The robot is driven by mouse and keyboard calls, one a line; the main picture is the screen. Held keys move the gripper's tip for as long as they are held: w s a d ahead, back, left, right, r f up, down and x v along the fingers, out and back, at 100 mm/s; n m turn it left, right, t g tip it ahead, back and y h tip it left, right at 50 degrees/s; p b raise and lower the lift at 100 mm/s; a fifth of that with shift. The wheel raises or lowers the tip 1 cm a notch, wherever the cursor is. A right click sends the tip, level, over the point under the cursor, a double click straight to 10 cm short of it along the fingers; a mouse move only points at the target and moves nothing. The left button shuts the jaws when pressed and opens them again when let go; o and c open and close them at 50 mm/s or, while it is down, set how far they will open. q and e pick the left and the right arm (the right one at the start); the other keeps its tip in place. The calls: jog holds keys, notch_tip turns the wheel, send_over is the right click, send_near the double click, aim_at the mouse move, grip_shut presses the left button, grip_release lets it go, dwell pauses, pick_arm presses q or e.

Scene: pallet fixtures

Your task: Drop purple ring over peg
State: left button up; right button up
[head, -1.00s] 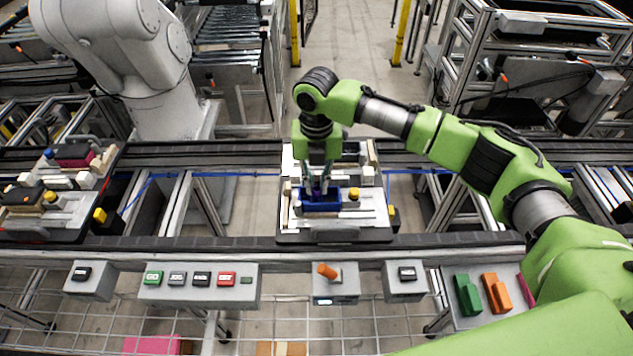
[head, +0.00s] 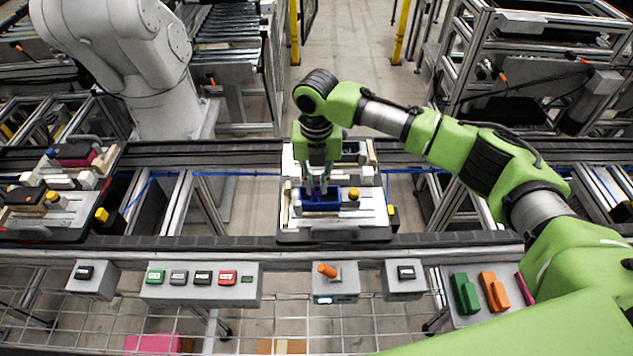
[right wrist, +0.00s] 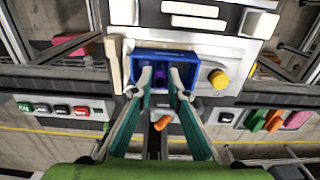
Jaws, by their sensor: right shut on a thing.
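My right gripper (head: 317,192) points down at the blue bin (head: 322,208) on the pallet fixture. In the right wrist view its two fingers (right wrist: 161,75) reach into the blue bin (right wrist: 142,54) and are shut on a small purple thing (right wrist: 160,72), which seems to be the purple ring. Most of it is hidden between the fingertips, so its shape is unclear. I cannot make out the peg for certain. My left gripper is not in view.
A yellow knob (head: 353,194) stands just right of the bin, and it also shows in the right wrist view (right wrist: 218,79). Light blocks border the fixture. A button panel (head: 200,297) and an orange-handled switch box (head: 335,287) are in front.

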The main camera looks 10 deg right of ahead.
jog(key=shift+f, duration=0.15)
dwell(0.5)
jog(key=shift+p, duration=0.95)
dwell(0.5)
jog(key=shift+f, duration=0.45)
dwell(0.4)
jog(key=o, duration=0.4)
jog(key=shift+r, duration=0.2)
dwell(0.4)
jog(key=shift+r+p, duration=1.35)
jog(key=shift+p, duration=0.3)
